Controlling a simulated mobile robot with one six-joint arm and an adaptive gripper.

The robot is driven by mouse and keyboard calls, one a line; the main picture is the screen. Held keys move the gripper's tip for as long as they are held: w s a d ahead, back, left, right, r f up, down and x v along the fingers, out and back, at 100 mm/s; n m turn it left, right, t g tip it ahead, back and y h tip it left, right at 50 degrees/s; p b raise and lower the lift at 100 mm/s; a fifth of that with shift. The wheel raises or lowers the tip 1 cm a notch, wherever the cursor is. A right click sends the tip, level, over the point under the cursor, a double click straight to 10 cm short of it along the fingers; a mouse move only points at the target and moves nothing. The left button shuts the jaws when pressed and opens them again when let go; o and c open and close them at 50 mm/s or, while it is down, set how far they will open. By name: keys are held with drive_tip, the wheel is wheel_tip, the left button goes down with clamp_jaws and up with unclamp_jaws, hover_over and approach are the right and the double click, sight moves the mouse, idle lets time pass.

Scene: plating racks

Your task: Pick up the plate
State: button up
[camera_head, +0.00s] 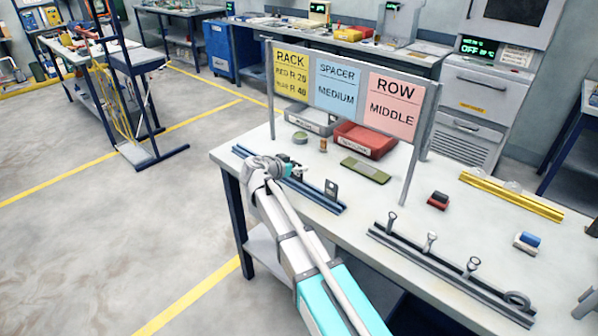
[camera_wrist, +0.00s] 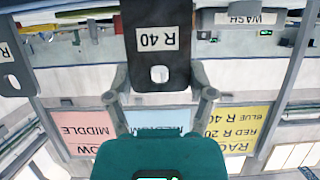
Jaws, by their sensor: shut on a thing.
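A dark plate (camera_wrist: 155,60) with a white "R 40" label and a small slot is between the fingers of my gripper (camera_wrist: 158,82) in the wrist view. My gripper is shut on it. In the head view my gripper (camera_head: 290,169) is over the dark blue rail (camera_head: 318,199) at the table's left side, and the arm hides most of the held plate. I cannot tell whether the plate touches the rail. A second dark plate (camera_head: 332,190) stands at the rail's right part; a plate with a partly cut-off label also shows at the wrist view's left edge (camera_wrist: 14,68).
A sign board (camera_head: 340,90) reads rack red R 20, blue R 40, spacer medium, row middle. A black rail with upright hooks (camera_head: 450,272) lies front right, a yellow rail (camera_head: 511,194) behind. Small blocks (camera_head: 438,200) lie between.

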drive_tip(key=shift+r, duration=0.1)
wheel_tip(320, 180, up, 2)
drive_tip(key=p, duration=0.2)
drive_tip(key=shift+r+p, duration=0.25)
drive_tip(key=shift+p, duration=0.1)
drive_tip(key=s+r+p, duration=1)
drive_tip(key=s, duration=0.4)
drive_tip(key=shift+a+r, duration=0.15)
drive_tip(key=shift+a, duration=0.2)
